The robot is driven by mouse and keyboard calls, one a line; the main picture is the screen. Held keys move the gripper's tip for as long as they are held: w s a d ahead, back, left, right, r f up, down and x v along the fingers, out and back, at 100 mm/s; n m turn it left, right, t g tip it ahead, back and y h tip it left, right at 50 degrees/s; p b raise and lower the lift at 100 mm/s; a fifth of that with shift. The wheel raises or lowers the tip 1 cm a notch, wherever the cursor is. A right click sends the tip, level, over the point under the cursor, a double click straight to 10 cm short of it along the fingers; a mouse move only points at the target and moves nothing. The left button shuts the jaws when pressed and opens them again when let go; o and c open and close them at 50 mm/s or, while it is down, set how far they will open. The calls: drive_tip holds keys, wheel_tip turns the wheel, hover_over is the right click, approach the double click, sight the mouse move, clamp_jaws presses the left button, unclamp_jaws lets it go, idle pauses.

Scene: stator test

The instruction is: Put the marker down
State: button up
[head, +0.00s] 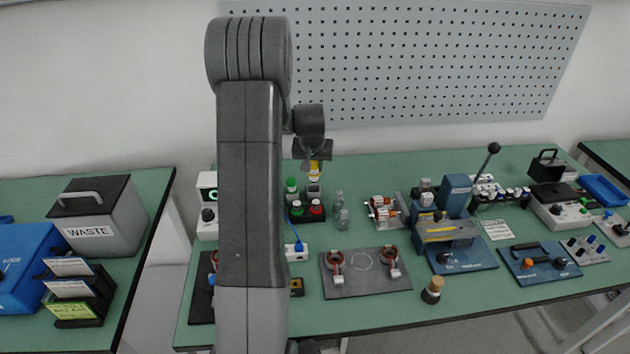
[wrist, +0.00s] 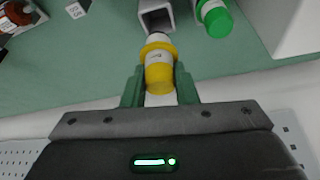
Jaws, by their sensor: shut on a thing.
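The marker is a short yellow cylinder with a pale label band. In the wrist view the marker (wrist: 159,72) stands between the two green fingers of my gripper (wrist: 160,88), which is shut on it. Its far end points at a grey square-mouthed holder (wrist: 157,17); I cannot tell whether the end is inside the mouth or just short of it. In the head view the marker (head: 314,168) hangs upright below my gripper (head: 313,158), right above the grey holder (head: 313,190).
A green-capped bottle (wrist: 215,20) is close beside the holder in the wrist view. In the head view green-capped and red-capped (head: 316,207) bottles stand in a dark rack around it. Clear glass bottles (head: 340,210) stand to the right. A pegboard (head: 450,60) is behind the bench.

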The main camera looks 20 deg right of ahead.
sight(314, 174)
wheel_tip(314, 174, down, 5)
drive_tip(key=shift+f+p, duration=0.15)
drive_tip(key=shift+p, duration=0.3)
drive_tip(key=shift+f+b, duration=0.4)
drive_tip(key=shift+b, duration=0.15)
drive_tip(key=o, duration=1)
drive_tip(key=shift+r, duration=0.1)
drive_tip(key=shift+r+p, duration=0.55)
drive_tip(key=shift+p, duration=0.15)
drive_tip(key=b+v, duration=0.2)
drive_tip(key=v, duration=0.9)
drive_tip(key=shift+s+a+r, duration=0.1)
drive_tip(key=shift+s+r, duration=0.15)
